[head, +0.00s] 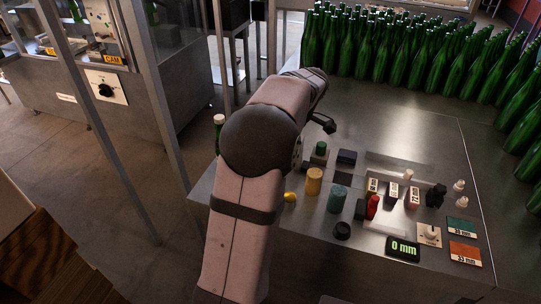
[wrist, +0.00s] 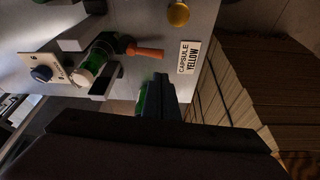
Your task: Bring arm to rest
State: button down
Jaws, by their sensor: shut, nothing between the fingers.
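My arm (head: 242,230) rises from the bottom of the head view and bends over the steel table (head: 400,130). My gripper (wrist: 165,88) shows in the wrist view as dark fingers, shut and empty. Its fingers do not show clearly in the head view, where my arm hides part of the table. Something green (wrist: 143,103) shows just left of the fingers in the wrist view; I cannot tell whether it is apart from them.
Rows of green bottles (head: 385,50) fill the table's back and right. Capsule pieces, including a yellow one (head: 314,181) and a teal one (head: 337,199), stand right of my arm, near a "0 mm" display (head: 403,248). The wrist view shows a "CAPSULE YELLOW" label (wrist: 189,57).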

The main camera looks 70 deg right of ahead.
dwell(0.5)
jog(key=w+a+f+g+y, duration=0.1)
jog(key=w+a+f, duration=0.1)
jog(key=w+a, duration=0.75)
jog(key=w+a+f+g+y, duration=0.1)
jog(key=w+a+f, duration=0.1)
jog(key=w+a, duration=0.7)
jog(key=s+a+f+g, duration=0.1)
jog(key=s+a+f, duration=0.1)
jog(key=a, duration=1.1)
jog(key=s+a+f+n+g+h, duration=0.1)
jog(key=s+a+f, duration=0.2)
jog(key=a, duration=1.1)
jog(key=shift+s+a+f+h, duration=0.15)
jog(key=shift+a+f+h, duration=0.15)
jog(key=shift+f, duration=0.4)
